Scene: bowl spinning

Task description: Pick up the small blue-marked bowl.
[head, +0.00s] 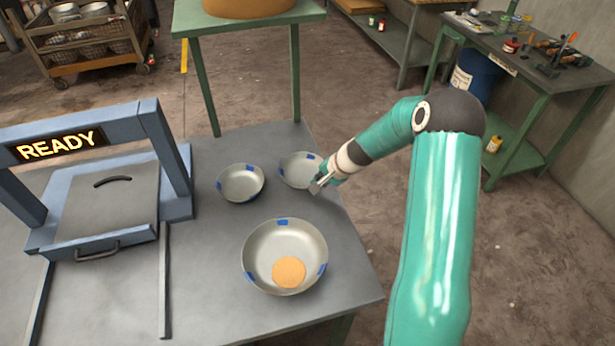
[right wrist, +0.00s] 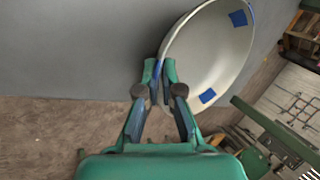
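Two small metal bowls with blue marks stand on the grey table, the left small bowl (head: 241,183) and the right small bowl (head: 297,169). My right gripper (head: 317,184) is at the near right rim of the right small bowl. In the right wrist view, my right gripper (right wrist: 161,68) has its fingertips close together, one on each side of the rim of this bowl (right wrist: 212,55), near a blue mark. It looks shut on the rim. The bowl appears to rest on the table or very near it. My left gripper is not in view.
A larger blue-marked bowl (head: 259,246) holding an orange disc (head: 289,272) stands nearer on the table (head: 212,270). A blue frame (head: 150,125) reading READY, with a grey lidded plate, is at left. A green stand (head: 250,22) is behind. Cluttered benches stand at upper right.

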